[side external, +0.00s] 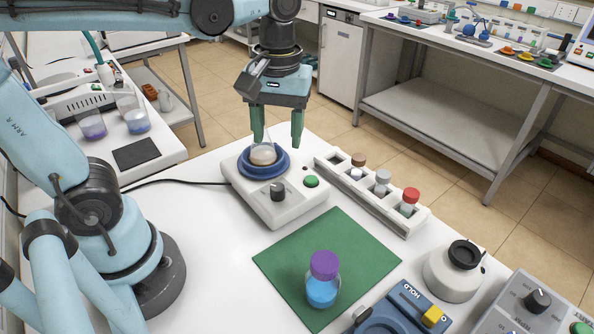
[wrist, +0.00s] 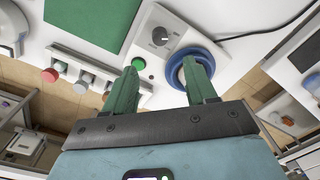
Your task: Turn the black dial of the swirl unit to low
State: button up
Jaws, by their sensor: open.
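The swirl unit (side external: 275,205) is a white box on the bench with a blue ring (side external: 245,172) on top. A glass flask with beige liquid (side external: 263,155) stands in the ring. The black dial (side external: 278,191) is on the unit's front part, beside a green button (side external: 311,181). The dial (wrist: 160,36) also shows in the wrist view, with a pale pointer mark; its setting is too small to read. My gripper (side external: 277,140) is open, pointing down above the back of the unit near the flask, apart from the dial. Its green fingers (wrist: 162,78) show in the wrist view.
A white rack (side external: 390,207) with several capped vials stands right of the unit. A green mat (side external: 327,250) with a purple-capped blue jar (side external: 323,282) lies in front. Blue equipment (side external: 400,310) and a white round vessel (side external: 455,272) are front right. A black cable (side external: 170,181) runs left.

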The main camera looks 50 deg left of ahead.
aim_at(278, 186)
jog(key=f, duration=1.1)
jog(key=shift+s+a+f, duration=0.15)
jog(key=shift+a+f, duration=0.05)
jog(key=shift+f, duration=0.1)
jog(key=shift+c, duration=0.4)
grip_shut()
